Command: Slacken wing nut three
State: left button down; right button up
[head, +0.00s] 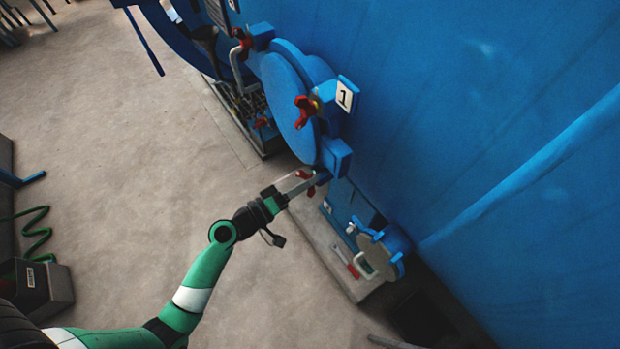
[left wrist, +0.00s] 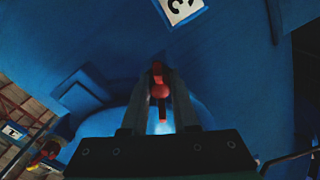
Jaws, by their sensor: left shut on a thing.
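A red wing nut (left wrist: 160,90) sits between the two fingers of my left gripper (left wrist: 163,80) in the left wrist view, with the label marked 3 (left wrist: 181,8) above it on the blue metal. In the head view my left gripper (head: 306,183) is at the lower edge of the round blue door (head: 287,95). It is shut on the red wing nut (head: 311,190), whose wings show partly around the fingers. My right gripper is in neither view.
A second red wing nut (head: 304,112) stands beside the label marked 1 (head: 344,96), and another (head: 241,42) is at the door's upper edge. A smaller hatch (head: 383,261) with a pale handle is at lower right. The floor (head: 130,170) at left is open.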

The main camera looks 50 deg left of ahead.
pick_arm(q)
jog(key=n+p, duration=0.1)
jog(key=n, duration=0.3)
jog(key=shift+r+n, duration=0.15)
jog(key=shift+n, duration=0.15)
jog(key=n+p, duration=0.2)
jog(key=n, duration=0.2)
jog(key=shift+r+n, duration=0.1)
jog(key=shift+n, duration=0.2)
jog(key=n+p, duration=0.1)
jog(key=n, duration=0.3)
jog(key=shift+p, duration=0.4)
jog(key=shift+a+n+p, duration=0.1)
jog(key=shift+n+p, duration=0.45)
jog(key=shift+n, duration=1.35)
jog(key=c, duration=0.7)
grip_release()
